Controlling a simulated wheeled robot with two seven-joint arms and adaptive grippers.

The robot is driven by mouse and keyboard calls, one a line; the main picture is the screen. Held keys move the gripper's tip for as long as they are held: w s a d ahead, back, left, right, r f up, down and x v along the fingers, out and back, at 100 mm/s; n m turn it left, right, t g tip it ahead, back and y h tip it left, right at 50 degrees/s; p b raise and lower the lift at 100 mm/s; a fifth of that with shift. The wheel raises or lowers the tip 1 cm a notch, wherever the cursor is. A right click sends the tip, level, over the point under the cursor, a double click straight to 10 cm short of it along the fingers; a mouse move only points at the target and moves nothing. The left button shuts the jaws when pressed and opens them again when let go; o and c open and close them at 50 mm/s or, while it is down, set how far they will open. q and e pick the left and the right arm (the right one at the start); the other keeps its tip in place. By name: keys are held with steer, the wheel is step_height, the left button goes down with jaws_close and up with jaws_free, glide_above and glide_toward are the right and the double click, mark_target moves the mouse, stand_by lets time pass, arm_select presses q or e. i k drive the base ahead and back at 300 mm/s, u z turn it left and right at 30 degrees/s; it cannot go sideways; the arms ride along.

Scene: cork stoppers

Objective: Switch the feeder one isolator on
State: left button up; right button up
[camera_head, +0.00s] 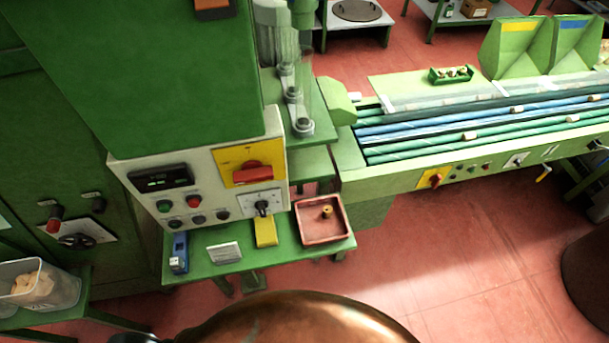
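A grey-white control panel (203,183) on the green machine carries a yellow plate (236,157) with a red rotary handle (252,174), which lies roughly level. A second red rotary switch on a yellow plate (437,179) sits on the front rail of the conveyor at right. The labels are too small to read, so I cannot tell which of these is the feeder one isolator. The panel also has a dark display (161,179), a green button (164,206), a red button (194,201) and a black selector knob (262,208). Neither gripper shows.
Below the panel, a green shelf (205,268) holds a blue device (179,252), a yellow block (265,232) and a red tray (322,241). A clear bin of corks (38,285) stands at left. A rounded copper-brown surface (300,318) blocks the bottom.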

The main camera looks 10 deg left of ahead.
mark_target(252, 170)
steer(key=z, duration=0.75)
steer(key=k, duration=0.9)
steer(key=u, duration=0.9)
